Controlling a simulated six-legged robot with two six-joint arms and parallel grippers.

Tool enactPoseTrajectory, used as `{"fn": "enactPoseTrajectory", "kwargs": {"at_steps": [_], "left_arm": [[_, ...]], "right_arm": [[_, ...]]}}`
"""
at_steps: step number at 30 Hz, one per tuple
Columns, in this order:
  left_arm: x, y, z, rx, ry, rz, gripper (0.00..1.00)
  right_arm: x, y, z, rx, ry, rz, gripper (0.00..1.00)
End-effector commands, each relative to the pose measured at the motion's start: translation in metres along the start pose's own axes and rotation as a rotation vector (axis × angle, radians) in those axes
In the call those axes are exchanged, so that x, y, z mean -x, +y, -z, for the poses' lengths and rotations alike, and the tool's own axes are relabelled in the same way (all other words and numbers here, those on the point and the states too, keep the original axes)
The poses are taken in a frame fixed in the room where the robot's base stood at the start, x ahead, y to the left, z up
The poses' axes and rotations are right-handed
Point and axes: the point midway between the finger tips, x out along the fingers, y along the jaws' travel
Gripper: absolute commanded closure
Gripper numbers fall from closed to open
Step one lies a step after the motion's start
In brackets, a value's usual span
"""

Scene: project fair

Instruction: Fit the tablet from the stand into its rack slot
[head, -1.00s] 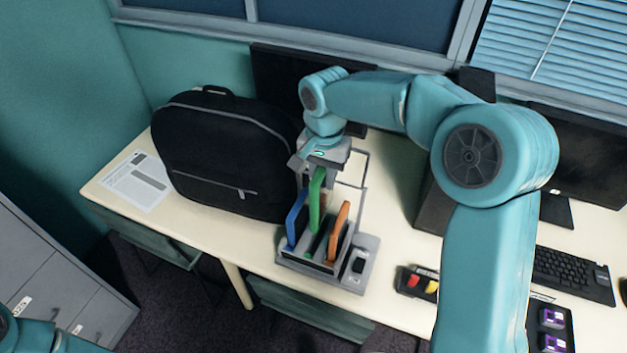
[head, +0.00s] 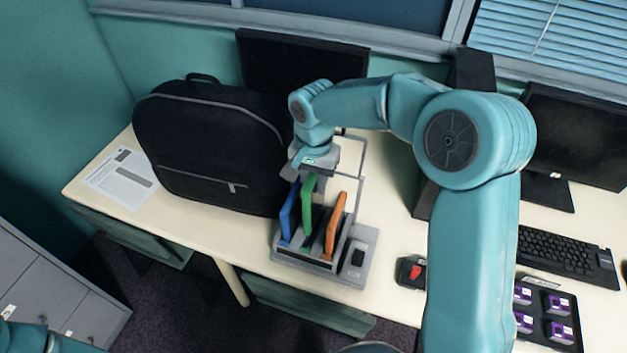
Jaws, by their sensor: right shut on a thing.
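A grey rack (head: 300,262) stands on the desk near its front edge. A blue-edged tablet (head: 289,212) stands upright in its left slot and an orange-edged tablet (head: 335,226) in its right part. Between them is a green-edged tablet (head: 308,215), upright, its lower end down among the rack's dividers. My right gripper (head: 309,177) is above the rack and shut on the top of the green tablet. The gripper hides that top end, and how deep the lower end sits is hard to see. My left gripper is out of view.
A black backpack (head: 205,145) stands close left of the rack. A grey stand (head: 359,262) with a small black item adjoins the rack's right side. Monitors stand behind. A paper sheet (head: 122,178), keyboard (head: 566,256) and tray of purple items (head: 545,310) lie on the desk.

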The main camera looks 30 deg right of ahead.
Motion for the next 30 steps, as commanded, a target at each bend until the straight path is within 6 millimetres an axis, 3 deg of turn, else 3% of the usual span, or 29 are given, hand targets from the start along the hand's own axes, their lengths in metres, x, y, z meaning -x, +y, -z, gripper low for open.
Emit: {"fn": "enactPoseTrajectory", "kwargs": {"at_steps": [16, 30], "left_arm": [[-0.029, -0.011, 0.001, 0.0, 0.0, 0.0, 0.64], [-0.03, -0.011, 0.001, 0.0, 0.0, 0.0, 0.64]], "right_arm": [[-0.043, -0.002, 0.002, -0.001, 0.001, 0.001, 1.0], [-0.045, -0.002, 0.002, -0.001, 0.001, 0.002, 1.0]]}}
